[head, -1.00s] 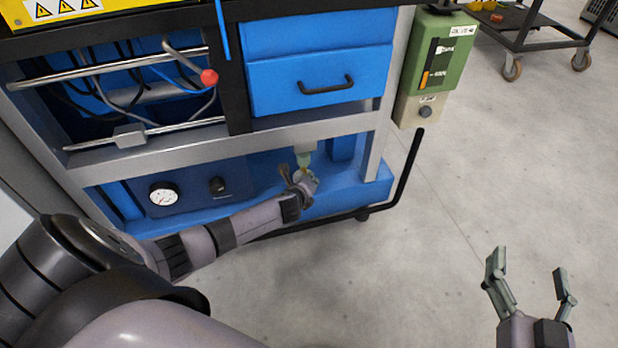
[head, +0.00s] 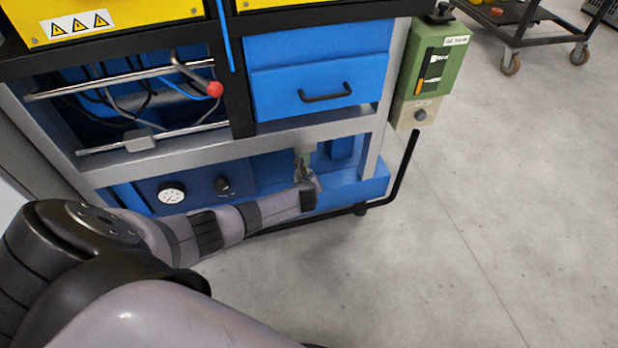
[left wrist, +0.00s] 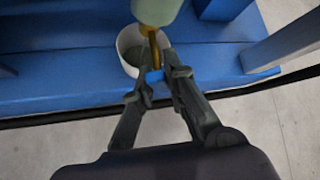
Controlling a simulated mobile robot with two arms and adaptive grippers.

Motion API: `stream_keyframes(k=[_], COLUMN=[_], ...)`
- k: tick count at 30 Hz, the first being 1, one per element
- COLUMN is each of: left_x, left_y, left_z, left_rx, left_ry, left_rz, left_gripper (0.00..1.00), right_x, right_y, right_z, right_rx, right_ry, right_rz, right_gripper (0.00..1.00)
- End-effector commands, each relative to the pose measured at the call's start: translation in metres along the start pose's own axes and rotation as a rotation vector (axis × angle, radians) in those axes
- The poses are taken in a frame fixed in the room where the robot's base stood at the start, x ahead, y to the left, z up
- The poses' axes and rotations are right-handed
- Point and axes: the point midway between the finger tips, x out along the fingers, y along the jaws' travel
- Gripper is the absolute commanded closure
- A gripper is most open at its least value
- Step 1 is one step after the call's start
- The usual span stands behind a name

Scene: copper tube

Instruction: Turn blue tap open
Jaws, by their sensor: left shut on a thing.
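The small blue tap (left wrist: 153,77) shows in the left wrist view, at the lower end of a brass pipe (left wrist: 153,48) under a pale green cylinder (left wrist: 155,10). My left gripper (left wrist: 160,76) is shut on the blue tap, with a fingertip on each side of it. A white round container (left wrist: 129,48) stands behind the pipe, partly hidden. In the head view my left gripper (head: 305,170) reaches low under the bench, and the tap itself cannot be made out. My right gripper is out of view.
A blue drawer (head: 320,85) and a metal shelf rail (head: 240,145) sit above my left gripper. A gauge (head: 171,193) is on the blue panel to the left. A green box (head: 432,70) hangs on the right post.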

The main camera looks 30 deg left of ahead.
Motion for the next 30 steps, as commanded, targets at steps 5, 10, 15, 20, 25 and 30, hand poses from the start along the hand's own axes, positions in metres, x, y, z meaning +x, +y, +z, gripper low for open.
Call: stream_keyframes(k=[5,10,15,20,25,30], left_x=[-0.002,-0.001,-0.001,0.0,0.0,0.0], left_y=[-0.003,-0.003,-0.002,-0.002,-0.001,-0.001], left_z=[0.001,0.001,0.0,0.0,0.0,0.0], left_rx=[0.059,0.141,0.213,0.257,0.282,0.29], left_ry=[0.001,0.0,0.001,0.0,0.0,0.0], left_rz=[0.059,0.141,0.213,0.256,0.28,0.288], left_gripper=[1.0,1.0,1.0,1.0,1.0,1.0], right_x=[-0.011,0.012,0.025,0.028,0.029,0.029], right_y=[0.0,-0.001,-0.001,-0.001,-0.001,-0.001], right_z=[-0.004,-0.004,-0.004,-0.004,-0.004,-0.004], right_rx=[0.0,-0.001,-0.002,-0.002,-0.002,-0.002], right_ry=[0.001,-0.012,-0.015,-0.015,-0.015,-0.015], right_rz=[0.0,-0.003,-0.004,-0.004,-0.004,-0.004], right_gripper=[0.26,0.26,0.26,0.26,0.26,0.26])
